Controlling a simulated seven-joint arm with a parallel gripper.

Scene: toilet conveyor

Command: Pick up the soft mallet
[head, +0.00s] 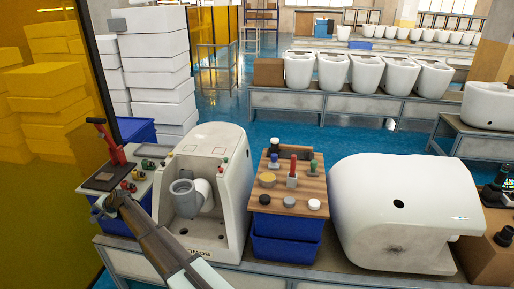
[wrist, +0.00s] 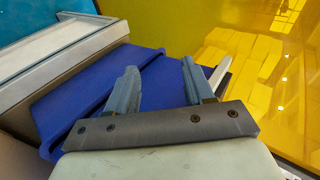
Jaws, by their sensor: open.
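A red tool with a dark crosswise top (head: 105,140) stands at the far left of the head view, on a dark pad on the small side table (head: 140,182). It may be the soft mallet, but I cannot tell for sure. My gripper (head: 100,208) is in front of and below it, at the table's near left side. In the wrist view my gripper (wrist: 160,68) is open, with nothing between its fingers. The fingers are over or beside a blue bin (wrist: 80,102). No mallet shows in the wrist view.
Small coloured knobs (head: 128,185) sit near my gripper. A white toilet shell (head: 226,145) with a grey pipe stands to the right, then a wooden board (head: 264,197) with stamps and discs, and a large toilet (head: 375,215). A yellow panel (head: 40,215) borders the left.

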